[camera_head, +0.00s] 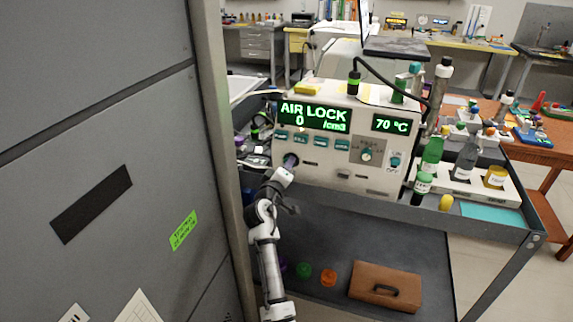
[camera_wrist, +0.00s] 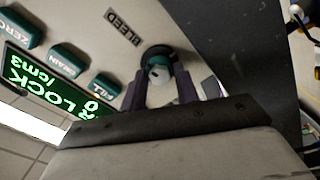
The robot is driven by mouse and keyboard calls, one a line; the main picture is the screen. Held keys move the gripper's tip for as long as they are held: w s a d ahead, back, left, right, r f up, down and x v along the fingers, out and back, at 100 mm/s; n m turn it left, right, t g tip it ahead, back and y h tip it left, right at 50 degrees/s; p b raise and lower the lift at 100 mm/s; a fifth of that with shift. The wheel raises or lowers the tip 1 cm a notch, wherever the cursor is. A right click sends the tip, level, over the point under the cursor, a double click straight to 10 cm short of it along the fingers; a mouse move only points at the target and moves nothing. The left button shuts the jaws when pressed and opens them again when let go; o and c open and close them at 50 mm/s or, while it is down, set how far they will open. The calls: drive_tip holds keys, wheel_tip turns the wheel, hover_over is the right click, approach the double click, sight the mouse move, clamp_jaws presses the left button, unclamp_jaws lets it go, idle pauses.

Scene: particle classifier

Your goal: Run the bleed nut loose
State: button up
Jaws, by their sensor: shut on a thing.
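The bleed nut (camera_wrist: 157,54) is a small round teal fitting with a pale centre, on the front of the white classifier (camera_head: 333,178), beside the BLEED label (camera_wrist: 124,29). My gripper (camera_wrist: 160,76) is up against the panel with its purple fingers on both sides of the nut, shut on it. In the head view my gripper (camera_head: 289,161) reaches the lower left of the front panel and hides the nut. The classifier's display (camera_head: 314,115) reads AIR LOCK, 0 /cm3, and a second display (camera_head: 395,124) reads 70 °C.
Teal buttons (camera_head: 300,139), including FILL, DRAIN and ZERO, sit close to my gripper. A large grey cabinet (camera_head: 110,130) stands close on the left. Bottles (camera_head: 432,155) stand right of the classifier on the cart. A brown case (camera_head: 385,286) lies on the lower shelf.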

drive_tip(key=n+p, duration=0.1)
drive_tip(key=n, duration=0.1)
drive_tip(key=n+p, duration=0.1)
drive_tip(key=n, duration=0.1)
drive_tip(key=n+p, duration=0.1)
drive_tip(key=n, duration=0.1)
drive_tip(key=shift+r+n+p, duration=0.3)
drive_tip(key=shift+p, duration=0.05)
drive_tip(key=n+p, duration=0.3)
drive_tip(key=n, duration=0.2)
drive_tip(key=shift+w+d+f+n, duration=0.1)
drive_tip(key=shift+n, duration=0.2)
drive_tip(key=shift+p, duration=0.3)
drive_tip(key=o, duration=0.9)
drive_tip(key=shift+f, duration=0.1)
drive_tip(key=shift+o, duration=0.4)
drive_tip(key=shift+f, duration=0.1)
